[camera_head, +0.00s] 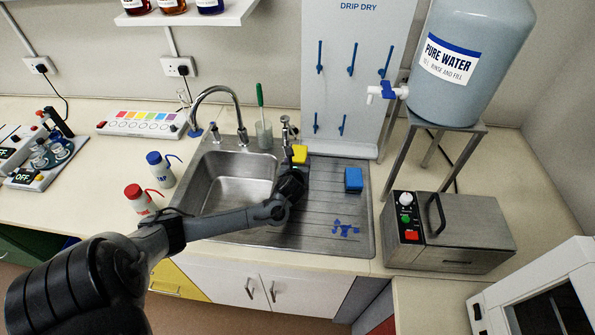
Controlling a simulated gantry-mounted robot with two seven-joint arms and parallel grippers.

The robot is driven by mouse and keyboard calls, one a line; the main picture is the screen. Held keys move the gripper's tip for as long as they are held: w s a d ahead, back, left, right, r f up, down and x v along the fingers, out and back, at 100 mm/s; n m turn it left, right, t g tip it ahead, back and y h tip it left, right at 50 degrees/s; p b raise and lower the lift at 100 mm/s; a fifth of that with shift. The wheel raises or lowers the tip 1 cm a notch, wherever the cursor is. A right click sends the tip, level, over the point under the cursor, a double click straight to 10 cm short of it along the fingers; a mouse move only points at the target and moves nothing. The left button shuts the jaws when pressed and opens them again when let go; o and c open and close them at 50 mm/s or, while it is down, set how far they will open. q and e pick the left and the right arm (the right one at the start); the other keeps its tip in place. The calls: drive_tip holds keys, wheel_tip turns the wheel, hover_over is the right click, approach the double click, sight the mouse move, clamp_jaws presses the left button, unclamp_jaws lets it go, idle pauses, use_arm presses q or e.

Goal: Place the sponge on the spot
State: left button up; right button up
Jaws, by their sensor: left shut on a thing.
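My left arm reaches in from the lower left, and its dark gripper (297,168) is over the left part of the ribbed drainboard, next to the basin. It is shut on a yellow sponge (300,153), which shows just beyond the fingers; the gripper hides part of it. Whether the sponge touches the steel below is hard to tell. The spot appears as broken blue marks (345,229) on the front part of the drainboard, to the right of and nearer than the gripper. My right gripper is not in view.
A blue block (353,180) stands on the drainboard behind the marks. The sink basin (237,184) and tap (238,115) lie left of the gripper. A pegged drip-dry board (352,65) stands behind. A metal box (455,235) is to the right. The drainboard around the marks is clear.

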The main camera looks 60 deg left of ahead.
use_arm(q)
drive_tip(key=shift+f+b, duration=0.35)
drive_tip(key=shift+f, duration=1.65)
drive_tip(key=shift+f, duration=0.2)
drive_tip(key=o, duration=1)
drive_tip(key=shift+r, duration=0.1)
